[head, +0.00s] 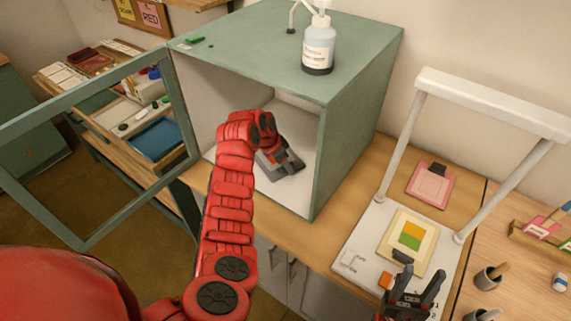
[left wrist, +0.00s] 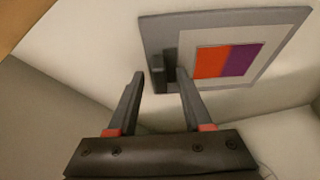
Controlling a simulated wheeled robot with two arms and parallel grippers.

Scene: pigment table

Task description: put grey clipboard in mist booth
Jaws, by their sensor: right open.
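The mist booth (head: 362,130) is a green box with white inside walls, its front open. My left arm reaches into it, and my left gripper (head: 287,163) is inside, low down. In the left wrist view the grey clipboard (left wrist: 156,32) bears a pale sheet with an orange and a purple patch. It lies against a pale surface beyond my left gripper (left wrist: 160,73). The fingers are apart, with the dark clip between their tips in the picture; contact cannot be told. My right gripper (head: 415,283) is open and empty at the lower right.
The booth's framed door (head: 95,222) stands swung open to the left. A labelled pump bottle (head: 318,45) stands on the booth roof. A white-framed stand (head: 352,238) with a cream board (head: 385,240) and a pink clipboard (head: 430,185) are at the right.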

